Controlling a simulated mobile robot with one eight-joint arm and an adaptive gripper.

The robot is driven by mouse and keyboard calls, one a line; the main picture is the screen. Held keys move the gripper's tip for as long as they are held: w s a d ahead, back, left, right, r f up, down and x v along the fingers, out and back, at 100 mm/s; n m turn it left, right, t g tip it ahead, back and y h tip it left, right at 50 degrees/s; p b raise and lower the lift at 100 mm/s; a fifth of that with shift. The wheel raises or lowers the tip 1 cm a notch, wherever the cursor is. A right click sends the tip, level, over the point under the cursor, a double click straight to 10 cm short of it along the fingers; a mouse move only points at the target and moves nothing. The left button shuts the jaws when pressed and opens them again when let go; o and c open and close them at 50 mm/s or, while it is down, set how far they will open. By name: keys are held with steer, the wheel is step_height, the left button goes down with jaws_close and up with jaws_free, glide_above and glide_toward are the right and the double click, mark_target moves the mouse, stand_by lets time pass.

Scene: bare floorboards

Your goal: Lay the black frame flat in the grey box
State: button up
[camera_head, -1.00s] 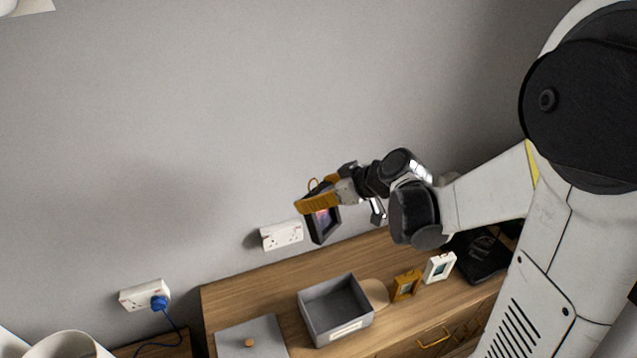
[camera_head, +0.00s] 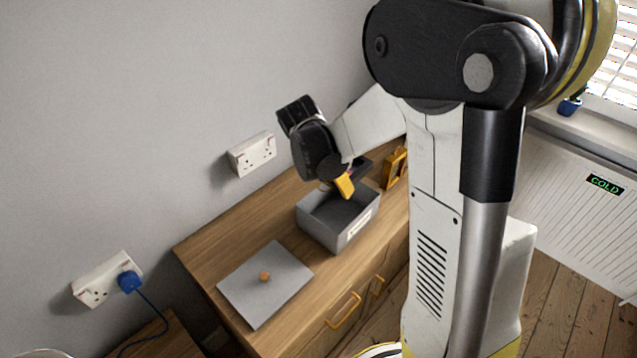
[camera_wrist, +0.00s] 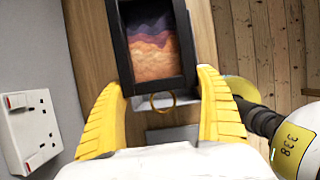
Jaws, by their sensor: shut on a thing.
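The black frame (camera_wrist: 158,42) with a purple and orange sunset picture sits between the yellow fingertips of my gripper (camera_wrist: 163,82) in the wrist view. A small brass ring (camera_wrist: 162,102) is at its near edge. In the head view my gripper (camera_head: 345,185) points down over the grey box (camera_head: 350,238), shut on the frame. Part of the frame shows as a dark shape (camera_head: 362,168) above the box's back right side; the rest is hidden behind my gripper. The box is open on top, with a label on its front. I cannot tell whether the frame touches it.
A grey lid (camera_head: 250,297) with a wooden knob lies left of the box on the wooden cabinet (camera_head: 215,243). An ochre frame (camera_head: 395,168) stands close behind the box's right side. A wall socket (camera_head: 252,154) is on the wall behind.

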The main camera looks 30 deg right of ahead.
mark_target(331, 226)
steer(key=shift+d, duration=0.15)
steer(key=shift+f+b, duration=0.35)
step_height(331, 226, down, 17)
steer(key=b, duration=1.4)
steer(key=shift+r, duration=0.1)
steer(key=o, duration=1.3)
steer(key=v, duration=1.2)
